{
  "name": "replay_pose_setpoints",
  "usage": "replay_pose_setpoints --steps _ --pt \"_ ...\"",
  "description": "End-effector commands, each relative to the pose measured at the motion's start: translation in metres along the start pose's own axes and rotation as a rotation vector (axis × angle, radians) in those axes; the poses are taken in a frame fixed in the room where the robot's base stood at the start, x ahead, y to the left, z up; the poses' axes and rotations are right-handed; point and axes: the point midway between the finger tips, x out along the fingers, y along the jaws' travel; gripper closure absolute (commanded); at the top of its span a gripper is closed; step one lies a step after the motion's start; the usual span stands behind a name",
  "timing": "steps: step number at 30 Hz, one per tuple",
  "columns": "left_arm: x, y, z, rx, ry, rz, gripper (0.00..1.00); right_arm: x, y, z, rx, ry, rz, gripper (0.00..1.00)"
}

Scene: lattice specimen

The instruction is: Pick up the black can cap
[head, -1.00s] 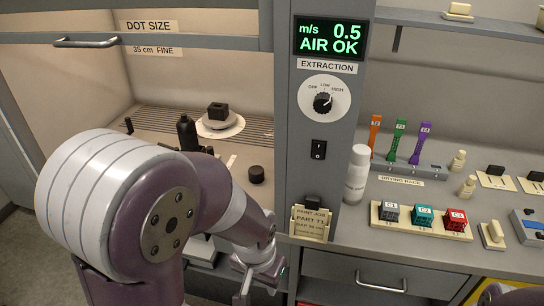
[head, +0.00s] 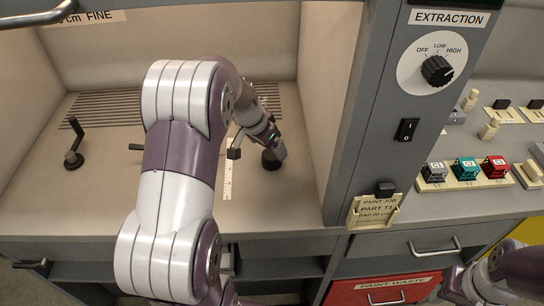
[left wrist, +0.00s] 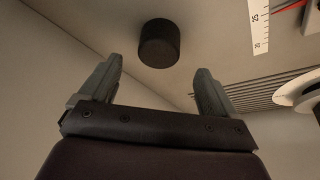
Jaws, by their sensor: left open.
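The black can cap (head: 270,162) stands on the floor of the extraction booth, partly covered by a finger of my left gripper in the head view. In the left wrist view the cap (left wrist: 159,43) is a short dark cylinder just beyond the fingertips, lined up with the gap between them. My left gripper (left wrist: 158,70) is open and empty; it also shows in the head view (head: 257,150), reaching down into the booth. My right gripper (head: 462,284) is at the bottom right edge, low in front of the drawers, and its jaws are unclear.
A ruler strip (head: 228,178) lies left of the cap. A slatted vent (head: 105,108) runs along the back. A black handle-like object (head: 74,150) stands at the left. The grey extraction post (head: 365,110) bounds the booth on the right. Coloured lattice cubes (head: 465,168) sit beyond it.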

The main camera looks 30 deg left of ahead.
Motion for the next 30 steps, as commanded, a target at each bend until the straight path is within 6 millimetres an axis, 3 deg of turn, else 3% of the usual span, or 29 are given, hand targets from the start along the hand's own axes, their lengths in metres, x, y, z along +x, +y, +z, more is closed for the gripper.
replay_pose_setpoints --steps 9,17,20,22,23,30 --pt "0.05 0.003 0.003 0.0 -0.001 0.0 0.1 -0.006 0.0 -0.001 0.0 0.0 0.0 0.57" --pt "0.057 0.003 0.003 0.001 0.0 -0.001 0.1 -0.006 0.0 -0.001 0.0 0.0 0.0 0.57" --pt "0.057 0.003 0.003 0.001 0.0 -0.001 0.36 -0.006 0.0 -0.001 0.0 0.0 0.0 0.57" --pt "0.057 0.003 0.003 0.001 0.0 -0.001 0.58 -0.006 0.0 -0.001 0.0 0.0 0.0 0.57" --pt "0.057 0.003 0.003 0.001 0.0 -0.001 0.64 -0.006 0.0 -0.001 0.0 0.0 0.0 0.57" --pt "0.056 0.003 0.003 0.001 0.0 -0.002 0.64 -0.006 0.0 -0.001 0.0 0.0 0.0 0.57"
